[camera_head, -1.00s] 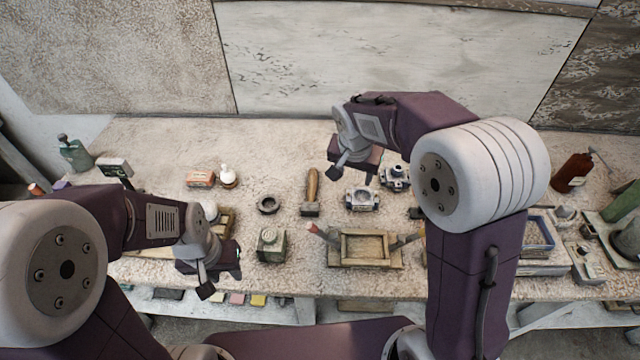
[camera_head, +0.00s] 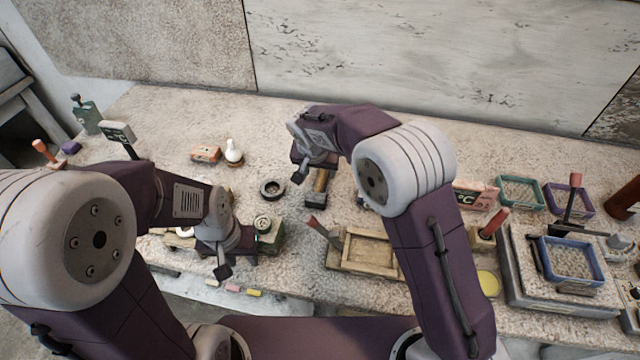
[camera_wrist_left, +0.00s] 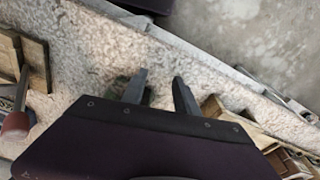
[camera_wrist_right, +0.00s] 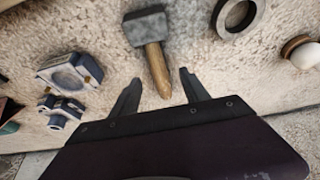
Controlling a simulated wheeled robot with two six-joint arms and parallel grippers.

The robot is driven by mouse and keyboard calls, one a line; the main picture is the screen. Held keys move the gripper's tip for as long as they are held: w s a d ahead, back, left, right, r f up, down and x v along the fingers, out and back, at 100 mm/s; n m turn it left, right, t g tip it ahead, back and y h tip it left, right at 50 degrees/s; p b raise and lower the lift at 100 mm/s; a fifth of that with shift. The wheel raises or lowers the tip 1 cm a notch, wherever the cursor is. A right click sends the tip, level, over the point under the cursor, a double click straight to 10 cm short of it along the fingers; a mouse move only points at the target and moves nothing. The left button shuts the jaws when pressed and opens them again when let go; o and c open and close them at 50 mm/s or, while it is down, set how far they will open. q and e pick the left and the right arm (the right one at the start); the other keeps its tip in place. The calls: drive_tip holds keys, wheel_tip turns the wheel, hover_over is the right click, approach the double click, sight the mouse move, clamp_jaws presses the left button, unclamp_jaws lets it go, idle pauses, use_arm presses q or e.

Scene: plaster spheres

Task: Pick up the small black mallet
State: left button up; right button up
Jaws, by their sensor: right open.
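The small mallet has a dark head (camera_wrist_right: 147,26) and a light wooden handle (camera_wrist_right: 157,68). It lies on the stone worktop, and in the head view its lower part (camera_head: 317,188) shows below my right gripper (camera_head: 302,172). In the right wrist view my right gripper (camera_wrist_right: 159,80) is open and empty. The handle's end lies between its fingertips in the picture, the head beyond them; I cannot tell the height gap. My left gripper (camera_head: 222,268) is over the front edge of the worktop, left of the mallet. Its fingers (camera_wrist_left: 158,92) are apart with nothing between them.
A dark ring (camera_head: 272,188) and a white knob-like piece (camera_head: 234,152) lie left of the mallet. A wooden tray (camera_head: 367,250) is in front to the right, and a green block (camera_head: 270,232) in front to the left. Blue-and-grey fixtures (camera_wrist_right: 70,72) show in the right wrist view.

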sight(321, 177)
use_arm(q)
drive_tip(key=shift+d, duration=0.1)
use_arm(e)
drive_tip(key=x, duration=0.4)
drive_tip(key=shift+d+f, duration=0.1)
drive_tip(key=shift+f, duration=0.15)
drive_tip(key=shift+w+f, duration=0.15)
drive_tip(key=shift+f, duration=0.1)
drive_tip(key=shift+r, duration=0.1)
drive_tip(key=c, duration=0.4)
clamp_jaws()
